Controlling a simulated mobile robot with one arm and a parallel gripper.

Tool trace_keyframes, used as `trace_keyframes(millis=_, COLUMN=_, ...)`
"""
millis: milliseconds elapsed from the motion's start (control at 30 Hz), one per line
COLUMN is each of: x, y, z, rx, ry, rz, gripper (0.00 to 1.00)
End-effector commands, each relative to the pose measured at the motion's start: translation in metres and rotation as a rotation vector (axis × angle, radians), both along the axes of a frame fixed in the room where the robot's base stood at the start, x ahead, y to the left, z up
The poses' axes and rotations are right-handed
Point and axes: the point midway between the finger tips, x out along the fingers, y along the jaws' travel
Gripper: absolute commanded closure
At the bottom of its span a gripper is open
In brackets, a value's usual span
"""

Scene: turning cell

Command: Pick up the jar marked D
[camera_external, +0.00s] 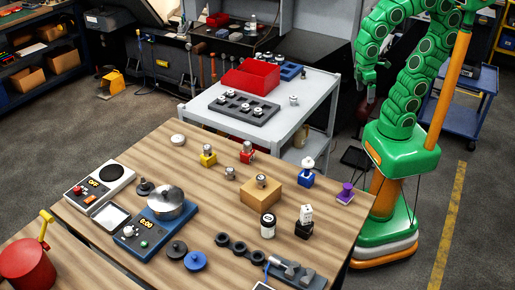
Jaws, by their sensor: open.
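No letter D is legible on anything in view. A small dark jar with a white band (268,225) stands upright on the wooden table (140,160), in front of a tan block. A dark block with a white labelled top (304,222) stands to its right; its marking is too small to read.
The tan block (260,195) carries a small metal part. Blue, yellow, red and purple pieces stand around it. A blue scale (155,222) with a metal bowl is at left. The grey cart (320,90) holds a red bin (250,77) and a dark tray (243,110).

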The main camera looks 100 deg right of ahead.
Motion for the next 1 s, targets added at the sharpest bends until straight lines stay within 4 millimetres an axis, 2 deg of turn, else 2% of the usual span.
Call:
trace_keyframes(millis=100, x=-0.022, y=-0.006, z=-0.009, rx=-0.006, ry=0.013, rz=0.027, gripper=0.00)
trace_keyframes(millis=267, x=-0.036, y=-0.009, z=-0.015, rx=-0.009, ry=0.021, rz=0.048, gripper=0.00)
trace_keyframes(millis=367, x=-0.038, y=-0.010, z=-0.016, rx=-0.009, ry=0.022, rz=0.052, gripper=0.00)
trace_keyframes(millis=467, x=-0.038, y=-0.010, z=-0.016, rx=-0.009, ry=0.023, rz=0.052, gripper=0.15)
trace_keyframes(millis=500, x=-0.038, y=-0.010, z=-0.016, rx=-0.009, ry=0.023, rz=0.052, gripper=0.17)
trace_keyframes(millis=800, x=-0.037, y=-0.009, z=-0.014, rx=-0.009, ry=0.022, rz=0.051, gripper=0.17)
trace_keyframes(millis=1000, x=-0.037, y=-0.009, z=0.004, rx=-0.009, ry=0.021, rz=0.051, gripper=0.17)
